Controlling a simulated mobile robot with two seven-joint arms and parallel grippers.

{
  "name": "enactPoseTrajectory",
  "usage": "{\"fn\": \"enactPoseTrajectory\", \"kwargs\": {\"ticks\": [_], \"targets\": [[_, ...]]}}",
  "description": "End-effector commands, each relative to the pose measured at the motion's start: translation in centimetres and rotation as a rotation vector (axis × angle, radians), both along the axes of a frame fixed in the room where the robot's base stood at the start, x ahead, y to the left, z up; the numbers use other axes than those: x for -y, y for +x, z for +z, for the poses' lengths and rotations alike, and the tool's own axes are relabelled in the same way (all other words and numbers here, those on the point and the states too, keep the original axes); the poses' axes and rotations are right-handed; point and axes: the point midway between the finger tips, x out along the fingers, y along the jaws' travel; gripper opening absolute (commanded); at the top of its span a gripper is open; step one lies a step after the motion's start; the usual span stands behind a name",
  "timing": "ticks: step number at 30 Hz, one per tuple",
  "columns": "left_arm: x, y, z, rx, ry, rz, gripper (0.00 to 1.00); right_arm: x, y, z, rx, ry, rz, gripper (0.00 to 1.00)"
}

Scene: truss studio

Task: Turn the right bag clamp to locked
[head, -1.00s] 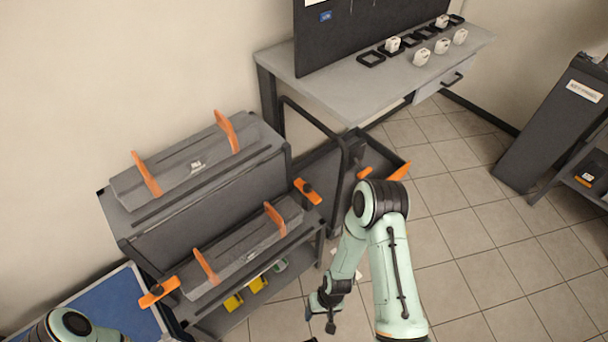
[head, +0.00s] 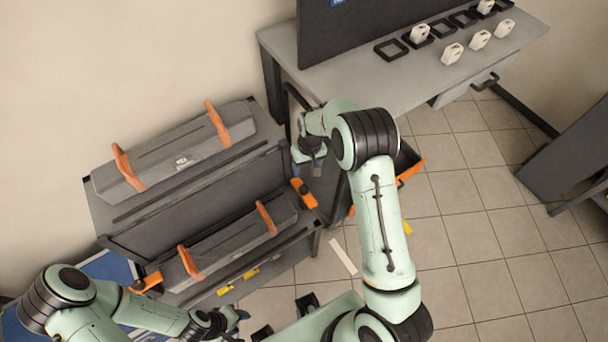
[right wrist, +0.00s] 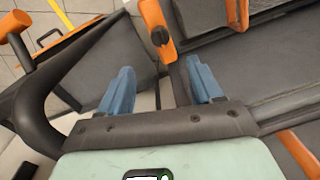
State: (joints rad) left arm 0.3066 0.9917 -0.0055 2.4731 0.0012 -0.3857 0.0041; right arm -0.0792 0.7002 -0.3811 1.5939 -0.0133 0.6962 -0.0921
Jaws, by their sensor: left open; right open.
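The right bag clamp (head: 304,193) is an orange lever on a black pivot at the right end of the grey rack, beside the lower grey bag (head: 225,245). In the right wrist view the clamp (right wrist: 157,30) lies beyond the fingertips, between their lines. My right gripper (head: 309,168) is open and empty, above and just behind the clamp; its blue fingers (right wrist: 160,78) touch nothing I can see. A matching left clamp (head: 147,283) is at the rack's other end. My left gripper (head: 240,316) is open at the bottom, away from the clamps.
An upper grey bag (head: 180,160) with orange straps lies on the rack top. A cart with a dark curved handle (right wrist: 35,100) stands right beside the clamp. A grey table (head: 400,75) with white items is behind. Tiled floor (head: 470,230) is open to the right.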

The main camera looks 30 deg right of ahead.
Motion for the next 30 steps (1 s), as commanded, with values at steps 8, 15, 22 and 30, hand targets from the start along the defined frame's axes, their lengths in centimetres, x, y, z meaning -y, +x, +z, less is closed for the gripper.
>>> {"fn": "enactPoseTrajectory", "kwargs": {"ticks": [8, 15, 22, 30], "targets": [[0.0, 0.0, 0.0, -0.001, 0.001, 0.001, 0.47, 0.0, 0.2, -1.5, -0.003, -0.004, 0.004, 0.65], [0.0, 0.1, 0.2, 0.001, 0.000, 0.001, 0.47, -0.3, 0.2, -6.6, -0.004, -0.004, 0.002, 0.65], [0.0, 0.4, 0.5, 0.004, 0.000, 0.000, 0.47, -0.6, 0.3, -10.7, -0.001, -0.003, 0.002, 0.65], [0.0, 0.5, 0.6, 0.005, 0.001, 0.001, 0.47, -0.7, 0.3, -12.8, 0.001, -0.002, 0.001, 0.65]]}}
